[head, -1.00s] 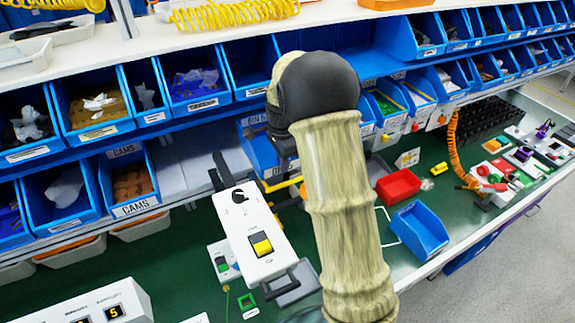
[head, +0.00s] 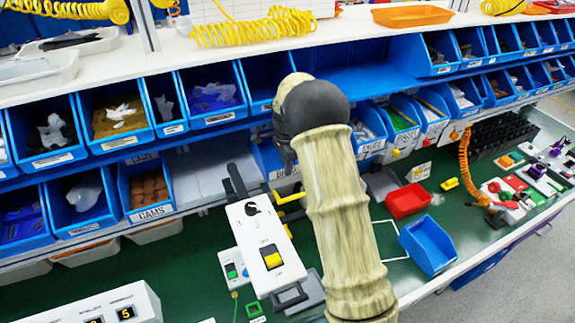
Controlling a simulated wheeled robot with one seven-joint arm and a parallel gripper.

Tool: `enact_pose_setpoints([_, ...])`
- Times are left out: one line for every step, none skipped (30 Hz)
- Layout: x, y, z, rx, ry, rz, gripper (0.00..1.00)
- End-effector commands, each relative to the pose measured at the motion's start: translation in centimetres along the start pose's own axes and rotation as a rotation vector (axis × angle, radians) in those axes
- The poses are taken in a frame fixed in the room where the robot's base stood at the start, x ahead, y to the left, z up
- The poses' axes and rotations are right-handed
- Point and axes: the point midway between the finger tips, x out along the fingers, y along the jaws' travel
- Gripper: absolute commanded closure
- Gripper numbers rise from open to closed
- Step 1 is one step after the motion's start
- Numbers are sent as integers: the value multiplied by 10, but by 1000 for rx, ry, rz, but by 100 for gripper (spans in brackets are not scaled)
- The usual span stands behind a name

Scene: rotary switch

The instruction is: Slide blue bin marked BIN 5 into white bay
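The white bay (head: 208,178) is the empty pale stretch of the lower shelf, right of the CAMS bin. A blue bin (head: 262,158) stands at the bay's right side. My arm partly covers it, and its label is only partly visible, so I cannot read it as BIN 5. The dark end of my gripper (head: 285,155) is in front of this bin. The fingers are mostly hidden behind my arm, so I cannot tell whether they touch the bin. A loose blue bin (head: 428,246) sits on the green bench, with no label in view.
A white switch box (head: 262,245) with a black knob and yellow rocker stands below the bay. A red bin (head: 407,201) and yellow block lie right of my arm. Filled blue bins line both shelves. A white outlined patch of green bench (head: 392,240) is bare.

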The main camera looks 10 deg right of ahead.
Motion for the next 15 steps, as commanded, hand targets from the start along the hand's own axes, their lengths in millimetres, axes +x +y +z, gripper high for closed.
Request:
enact_pose_setpoints([0, 0, 0, 0, 0, -1, 79])
enact_pose_setpoints([0, 0, 0, 0, 0, -1, 74])
enact_pose_setpoints([0, 0, 0, 0, 0, -1, 66])
enact_pose_setpoints([0, 0, 0, 0, 0, -1, 66])
enact_pose_setpoints([0, 0, 0, 0, 0, 0, 66])
enact_pose_setpoints([0, 0, 0, 0, 0, 0, 66])
enact_pose_setpoints([0, 0, 0, -1, 0, 0, 66])
enact_pose_setpoints([0, 0, 0, -1, 0, 0, 66])
enact_pose_setpoints([0, 0, 1, -1, 0, 0, 66])
enact_pose_setpoints([0, 0, 1, -1, 0, 1, 66])
enact_pose_setpoints([0, 0, 1, -1, 0, 1, 66])
enact_pose_setpoints([-1, 0, 1, -1, 0, 1, 66])
enact_pose_setpoints([-1, 0, 0, -1, 0, 1, 66])
enact_pose_setpoints([-2, 0, 0, 0, 0, 0, 66])
enact_pose_setpoints([-4, 0, 0, 0, 0, 0, 66])
